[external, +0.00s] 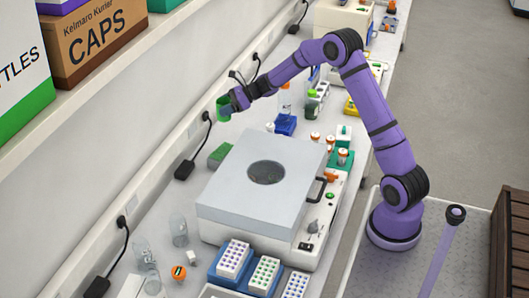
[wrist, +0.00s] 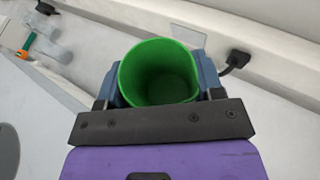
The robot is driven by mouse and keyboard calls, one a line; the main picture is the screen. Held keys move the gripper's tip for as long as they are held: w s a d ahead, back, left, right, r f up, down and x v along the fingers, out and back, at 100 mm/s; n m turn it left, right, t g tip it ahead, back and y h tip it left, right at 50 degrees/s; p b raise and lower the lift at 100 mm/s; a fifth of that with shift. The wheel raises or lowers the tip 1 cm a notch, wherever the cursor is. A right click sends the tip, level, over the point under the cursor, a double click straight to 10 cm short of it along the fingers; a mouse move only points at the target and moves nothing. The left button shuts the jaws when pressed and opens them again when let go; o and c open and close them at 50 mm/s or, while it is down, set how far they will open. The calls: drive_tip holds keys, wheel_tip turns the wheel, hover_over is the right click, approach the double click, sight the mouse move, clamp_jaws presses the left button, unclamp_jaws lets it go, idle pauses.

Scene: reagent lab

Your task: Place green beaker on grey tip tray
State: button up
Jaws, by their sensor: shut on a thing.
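The green beaker (external: 223,109) is held in my gripper (external: 232,104) above the far part of the bench, near the wall. In the wrist view the green beaker (wrist: 158,72) sits open end towards the camera between the blue-grey fingers of my gripper (wrist: 160,85), and it looks empty. The gripper is shut on it. I cannot tell for certain which thing is the grey tip tray; tip racks (external: 265,272) with coloured dots stand at the near end of the bench, partly cut off by the frame.
A large grey lidded machine (external: 235,185) fills the middle of the bench. Clear glassware (external: 178,230) stands at the near left. Black plugs and cables line the wall.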

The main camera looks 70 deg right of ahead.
drive_tip(key=shift+w+a, duration=0.5)
drive_tip(key=shift+a, duration=0.35)
hover_over(222, 152)
wheel_tip(222, 152, down, 11)
drive_tip(key=shift+r, duration=0.2)
drive_tip(key=shift+f, duration=2.2)
drive_tip(key=shift+f, duration=0.15)
drive_tip(key=o, duration=0.9)
